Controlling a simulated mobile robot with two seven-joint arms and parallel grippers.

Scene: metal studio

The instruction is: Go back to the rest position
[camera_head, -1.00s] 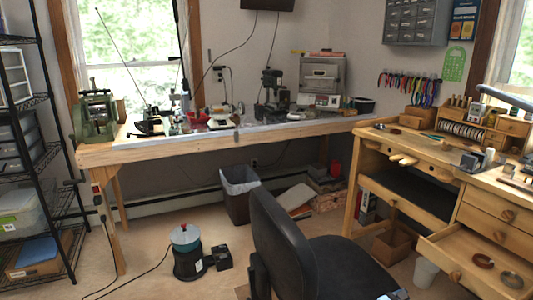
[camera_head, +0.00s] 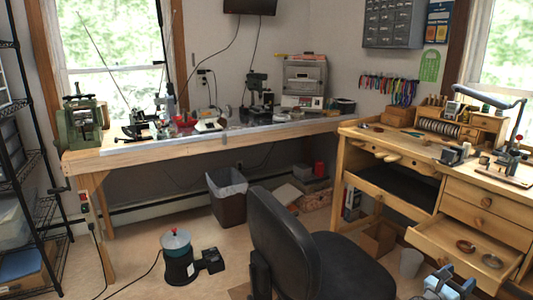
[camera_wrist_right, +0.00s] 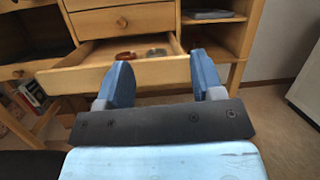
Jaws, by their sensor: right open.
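My right gripper (camera_head: 449,284) shows at the bottom right of the head view, low in front of the open drawer of the wooden bench. In the right wrist view its two blue fingers (camera_wrist_right: 160,85) stand wide apart with nothing between them. The open drawer (camera_wrist_right: 150,73) lies beyond the fingertips and apart from them. My left gripper is not in the head view.
A black office chair (camera_head: 300,250) stands just left of my right gripper. The wooden bench (camera_head: 470,185) with its open drawer (camera_head: 450,252) is at the right. A long worktable (camera_head: 200,145) runs along the back wall. Some floor is clear left of the chair.

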